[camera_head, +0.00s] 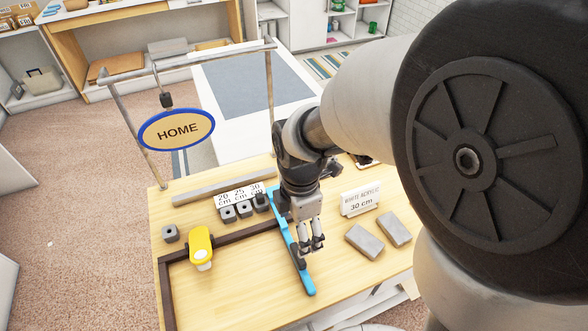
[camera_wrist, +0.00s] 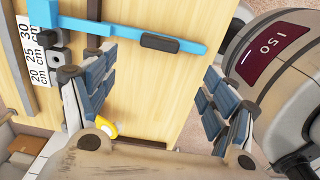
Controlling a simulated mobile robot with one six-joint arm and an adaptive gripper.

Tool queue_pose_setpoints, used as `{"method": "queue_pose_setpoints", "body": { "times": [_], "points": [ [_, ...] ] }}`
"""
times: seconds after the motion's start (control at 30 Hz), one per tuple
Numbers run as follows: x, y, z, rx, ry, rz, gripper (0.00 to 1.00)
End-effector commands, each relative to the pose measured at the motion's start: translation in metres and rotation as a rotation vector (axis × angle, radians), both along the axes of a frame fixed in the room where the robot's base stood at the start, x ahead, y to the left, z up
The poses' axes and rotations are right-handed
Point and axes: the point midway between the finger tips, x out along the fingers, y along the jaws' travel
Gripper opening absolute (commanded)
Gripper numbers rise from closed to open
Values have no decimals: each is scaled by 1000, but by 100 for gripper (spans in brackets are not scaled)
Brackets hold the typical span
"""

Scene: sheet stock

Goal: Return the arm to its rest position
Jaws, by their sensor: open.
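My gripper (camera_head: 311,241) hangs from my arm over the wooden worktable (camera_head: 240,278), with its fingers pointing down. In the wrist view my gripper (camera_wrist: 152,105) has its two padded fingers wide apart with nothing between them. A blue bar (camera_head: 304,271) lies on the table just behind and beside the gripper in the head view; the wrist view shows the blue bar (camera_wrist: 115,28) with a dark grip on it. Part of the bar is hidden behind my gripper and wrist. How high the fingers are above the table is hard to tell.
A metal frame with a hanging HOME sign (camera_head: 176,131) stands at the table's back. Grey blocks by length labels (camera_head: 239,195), a yellow tool (camera_head: 200,245), a white acrylic sign (camera_head: 360,201) and two grey blocks (camera_head: 364,241) surround the arm.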

Motion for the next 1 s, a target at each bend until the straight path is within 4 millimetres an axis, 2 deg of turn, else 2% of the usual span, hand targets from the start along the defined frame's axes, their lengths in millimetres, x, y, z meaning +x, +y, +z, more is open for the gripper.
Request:
{"method": "queue_pose_setpoints", "body": {
  "times": [0.27, 0.37, 0.47, 0.57, 0.7, 0.83, 1.0],
  "points": [
    [0, 0, 1, 1, -2, -6, 78],
    [-2, -6, 11, 7, -21, -76, 78],
    [-9, -18, 35, 24, -62, -257, 78],
    [-23, -36, 66, 59, -117, -531, 78],
    [-52, -61, 102, 132, -189, -955, 78],
    [-81, -80, 125, 220, -240, -1327, 78],
    [-110, -95, 139, 325, -274, -1684, 78]
  ]
}}
